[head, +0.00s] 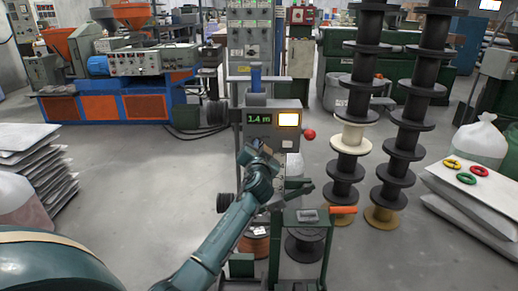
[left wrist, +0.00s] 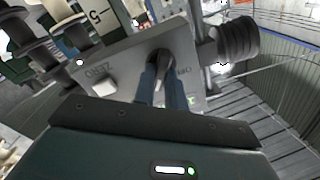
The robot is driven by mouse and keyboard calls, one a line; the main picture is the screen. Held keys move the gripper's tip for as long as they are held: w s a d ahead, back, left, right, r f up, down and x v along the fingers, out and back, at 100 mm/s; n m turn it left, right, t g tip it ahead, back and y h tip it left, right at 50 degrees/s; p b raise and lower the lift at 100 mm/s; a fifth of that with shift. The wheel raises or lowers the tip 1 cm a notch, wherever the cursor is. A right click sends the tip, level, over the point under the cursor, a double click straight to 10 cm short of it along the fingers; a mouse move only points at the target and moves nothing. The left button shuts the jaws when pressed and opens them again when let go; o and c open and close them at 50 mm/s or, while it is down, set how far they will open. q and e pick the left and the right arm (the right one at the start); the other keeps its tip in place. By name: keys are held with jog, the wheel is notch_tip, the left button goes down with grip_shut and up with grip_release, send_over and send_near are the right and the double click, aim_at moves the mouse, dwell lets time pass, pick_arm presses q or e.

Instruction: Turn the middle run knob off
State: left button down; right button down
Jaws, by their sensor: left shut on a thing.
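The grey measuring box (head: 274,118) stands in the middle of the head view, with a green "1.4 m" readout and a lit screen. A small dark knob (left wrist: 160,57) shows on its grey panel face (left wrist: 125,72) in the left wrist view. My left gripper (head: 260,152) reaches the lower front of the box. In the left wrist view its two blue fingers (left wrist: 160,88) are shut on the knob, one on each side. Lettering beside the knob is upside down and partly hidden, so its setting is hard to read. My right gripper is not in view.
A red button (head: 309,134) sticks out at the box's right side. A white button (left wrist: 104,84) sits beside the knob. A green stand with an orange handle (head: 343,210) is in front. Stacks of black spools (head: 349,145) rise at the right.

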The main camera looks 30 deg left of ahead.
pick_arm(q)
jog(key=shift+f+b, duration=0.1)
jog(key=shift+b, duration=0.2)
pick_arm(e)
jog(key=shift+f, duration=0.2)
pick_arm(q)
jog(key=n+b, duration=0.3)
jog(key=n, duration=0.3)
jog(key=n+b, duration=0.3)
jog(key=n, duration=0.4)
jog(key=shift+s+a+n, duration=0.15)
jog(key=shift+a+n, duration=0.05)
jog(key=shift+n, duration=0.1)
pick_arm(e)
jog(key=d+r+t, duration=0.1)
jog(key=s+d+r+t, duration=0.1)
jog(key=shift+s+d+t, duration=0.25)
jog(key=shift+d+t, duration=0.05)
pick_arm(q)
jog(key=shift+n, duration=0.3)
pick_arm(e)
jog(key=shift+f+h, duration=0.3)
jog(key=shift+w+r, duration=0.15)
pick_arm(q)
jog(key=c, duration=1.4)
grip_release()
jog(key=shift+c, duration=0.2)
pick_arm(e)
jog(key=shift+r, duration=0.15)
